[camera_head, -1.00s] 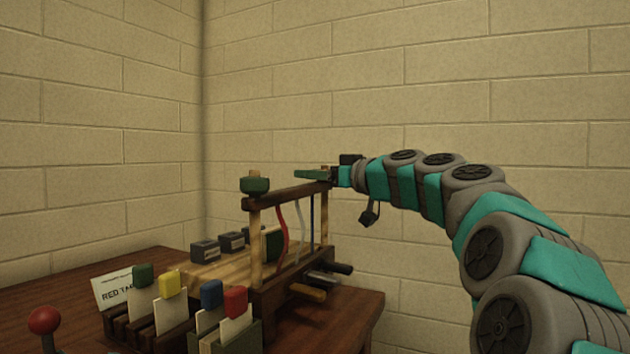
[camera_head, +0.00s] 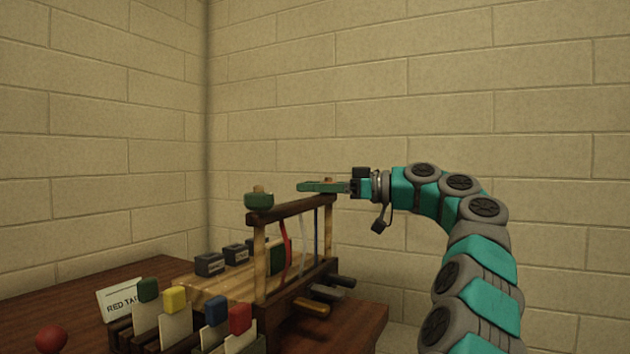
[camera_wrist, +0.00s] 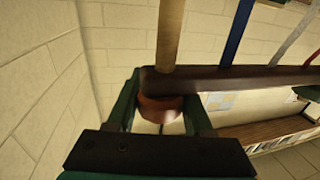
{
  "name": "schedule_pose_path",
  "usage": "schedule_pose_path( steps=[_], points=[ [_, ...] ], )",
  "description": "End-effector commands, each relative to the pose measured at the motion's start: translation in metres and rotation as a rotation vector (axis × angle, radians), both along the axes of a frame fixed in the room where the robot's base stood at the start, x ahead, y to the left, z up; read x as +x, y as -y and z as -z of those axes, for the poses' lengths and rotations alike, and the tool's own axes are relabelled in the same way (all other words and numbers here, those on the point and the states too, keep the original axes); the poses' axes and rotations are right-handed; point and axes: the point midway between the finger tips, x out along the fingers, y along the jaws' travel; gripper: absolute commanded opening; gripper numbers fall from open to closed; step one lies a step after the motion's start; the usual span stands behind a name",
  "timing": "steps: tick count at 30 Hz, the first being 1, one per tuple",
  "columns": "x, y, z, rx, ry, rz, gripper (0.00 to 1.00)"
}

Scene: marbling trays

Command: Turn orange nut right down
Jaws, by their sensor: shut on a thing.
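The orange nut (camera_wrist: 160,110) shows in the wrist view between the two green fingers of my gripper (camera_wrist: 161,116). It sits against the dark crossbar (camera_wrist: 245,78) of a wooden frame, in line with a pale post (camera_wrist: 168,35). In the head view my gripper (camera_head: 322,186) is at the top of the frame's far right post, level with the bar's end. The fingers hide most of the nut there. A green nut (camera_head: 259,201) sits on the other post, at the bar's near left end.
Red, white and blue strips hang below the crossbar. Card holders with coloured tabs (camera_head: 175,299) and a red ball (camera_head: 52,339) are at the table's front left. Small dark boxes (camera_head: 209,264) stand behind. Handles (camera_head: 312,307) jut from the frame's right side. Block walls close the back.

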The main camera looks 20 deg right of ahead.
Motion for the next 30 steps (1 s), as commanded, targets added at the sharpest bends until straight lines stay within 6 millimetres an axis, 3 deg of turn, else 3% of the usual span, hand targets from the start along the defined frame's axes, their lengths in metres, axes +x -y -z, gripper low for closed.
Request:
schedule_pose_path(
  steps=[12,30],
  points=[
    [-0.0017,-0.0017,0.0002,-0.001,-0.001,-0.111,0.0],
    [-0.0034,-0.0024,-0.001,0.003,0.002,-0.14,0.0]
  ],
)
